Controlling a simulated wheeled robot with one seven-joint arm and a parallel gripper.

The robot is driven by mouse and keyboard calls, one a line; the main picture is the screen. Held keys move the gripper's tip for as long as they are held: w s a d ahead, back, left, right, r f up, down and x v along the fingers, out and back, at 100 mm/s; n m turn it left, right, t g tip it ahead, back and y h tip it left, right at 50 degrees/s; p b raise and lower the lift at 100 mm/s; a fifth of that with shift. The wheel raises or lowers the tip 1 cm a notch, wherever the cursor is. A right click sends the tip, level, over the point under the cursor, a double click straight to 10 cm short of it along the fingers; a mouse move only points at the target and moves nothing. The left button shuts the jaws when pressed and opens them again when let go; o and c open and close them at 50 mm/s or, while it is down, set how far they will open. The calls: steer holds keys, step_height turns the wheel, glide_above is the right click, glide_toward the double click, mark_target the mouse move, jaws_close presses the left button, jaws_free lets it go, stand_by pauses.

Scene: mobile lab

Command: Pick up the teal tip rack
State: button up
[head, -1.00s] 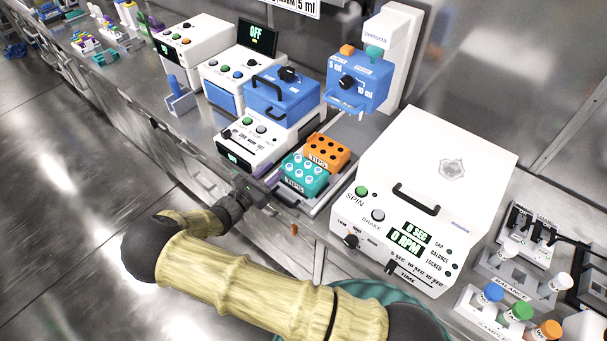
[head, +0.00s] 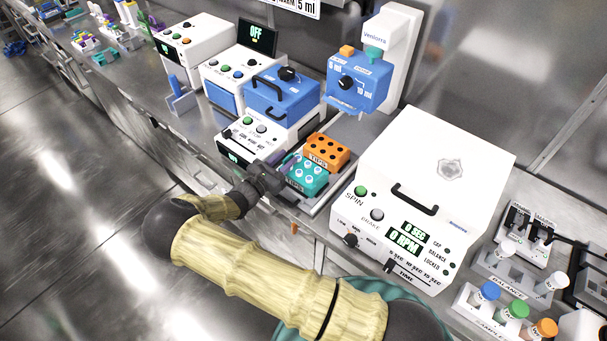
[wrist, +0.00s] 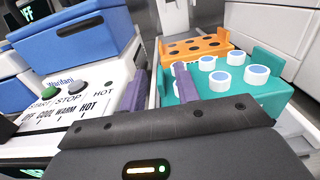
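The teal tip rack (head: 318,186) holds several white tips with blue tops and stands in front of the orange tip rack (head: 327,149) on a pale tray. In the wrist view the teal rack (wrist: 262,96) fills the right side, with the orange rack (wrist: 205,44) behind it. My gripper (head: 284,168) is at the teal rack's left end. In the wrist view its two purple fingers (wrist: 160,88) are apart. The right finger overlaps the rack's near left part; the left finger is beside the tray's left edge. I cannot tell whether either finger touches the rack.
A white heater unit with a blue block (head: 280,100) stands close on the left. A white centrifuge (head: 440,160) stands close on the right. A blue-and-white dispenser (head: 358,85) is behind the racks. Tube holders (head: 500,305) are at the right.

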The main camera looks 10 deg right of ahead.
jaws_close()
step_height(320, 180, up, 10)
steer(key=shift+b, duration=0.6)
stand_by(0.5)
